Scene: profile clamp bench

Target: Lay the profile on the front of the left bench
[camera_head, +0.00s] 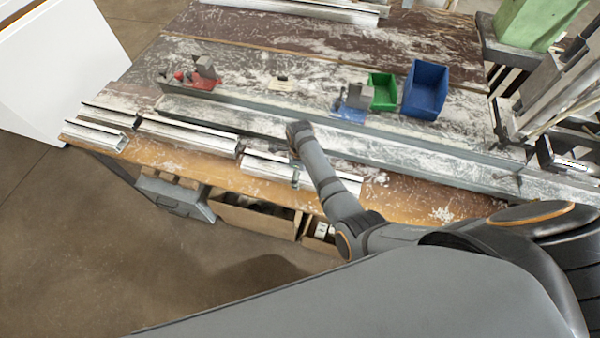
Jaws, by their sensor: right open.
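Several silver metal profiles lie along the front of the bench (160,155): a short pair at the left corner, with one short profile (95,135) at the edge, a longer profile (188,138) beside it, and another profile (266,166) near my right arm. A further profile piece (343,181) shows just right of my forearm. My right gripper (296,131) is over the front part of the bench, by the long grey rail, and is open. Its fingers are small and mostly hidden by my own wrist, and I see nothing held. My left gripper is out of view.
A long grey rail (430,150) runs across the bench. Behind it are a red clamp (203,82), a blue clamp (350,112), a green bin (382,92) and a blue bin (427,88). More profiles (310,12) lie at the back. Drawers sit below the front edge.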

